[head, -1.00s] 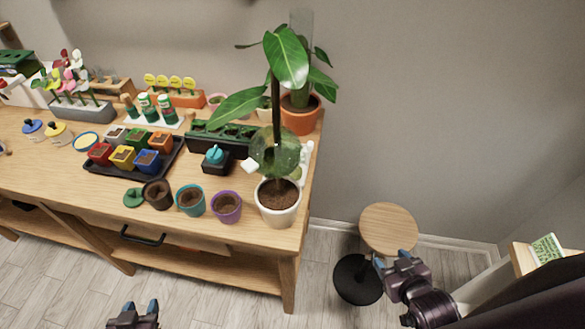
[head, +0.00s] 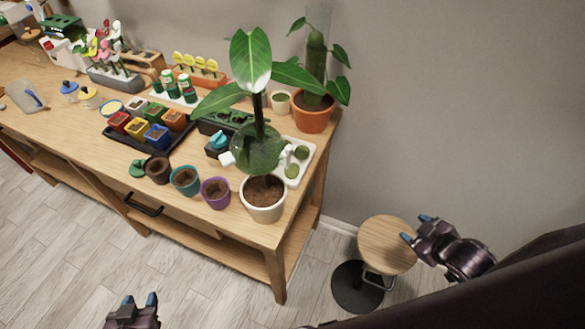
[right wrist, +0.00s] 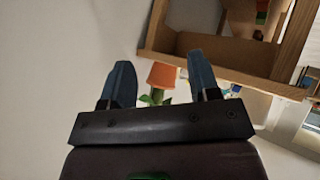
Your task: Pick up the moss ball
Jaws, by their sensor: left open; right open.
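Two rounded green lumps that look like moss balls sit on a white tray (head: 278,180) at the table's right end. One lump (head: 302,152) is at the back and one (head: 291,170) is in front; I cannot tell which is the task's moss ball. A potted plant and a clear round shape partly cover the tray's left side. My right gripper (head: 415,228) is open and empty, off the table to the right, over the stool's edge. Its open fingers also show in the right wrist view (right wrist: 160,80). My left gripper (head: 140,298) is open and empty, low in front of the table.
A tall leafy plant in a white pot (head: 263,203) stands at the front right corner, before the tray. A terracotta pot (head: 313,117) stands behind it. Small pots, including a purple one (head: 216,193), line the front edge. A wooden stool (head: 386,243) stands right of the table.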

